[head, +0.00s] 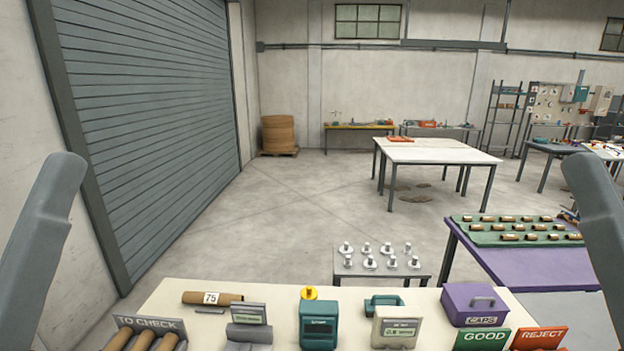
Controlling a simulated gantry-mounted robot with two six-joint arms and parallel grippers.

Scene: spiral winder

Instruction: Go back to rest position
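Only my arm links show, one at the left edge and one at the right edge of the head view. Both stand over the sides of the cream workbench (262,288). Neither gripper is in the picture, so what they hold cannot be seen. A brown cardboard tube (205,298) with a "75" label lies on the bench at the left. No gripper shows near it.
On the bench stand a TO CHECK rack (150,324) with brown tubes, a grey device (249,315), a teal device (318,326), a beige tester (398,328), a purple CAPS box (475,304), and GOOD (482,339) and REJECT (541,337) bins. Behind is a small grey table (350,262).

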